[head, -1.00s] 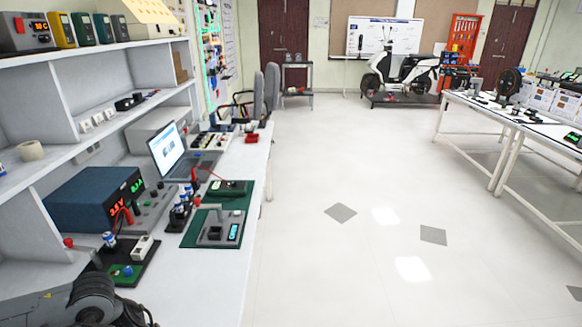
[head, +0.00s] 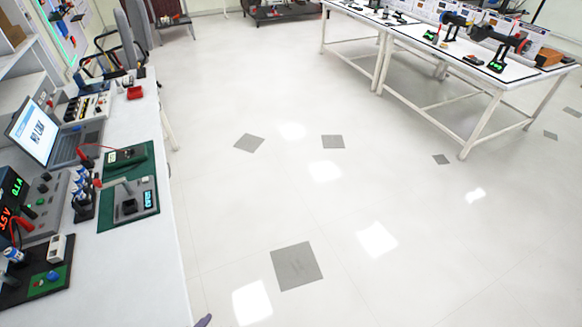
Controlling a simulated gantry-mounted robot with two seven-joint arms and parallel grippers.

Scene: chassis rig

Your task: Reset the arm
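Neither of my grippers can be made out in the head view. A small purple-grey tip (head: 203,321) shows at the bottom edge, beside the left bench's front edge. It may be a bit of one of my arms; I cannot tell which part. The rest of both arms is out of the picture.
White tables (head: 440,62) stand at the upper right. The tiled floor (head: 350,210) between is clear.

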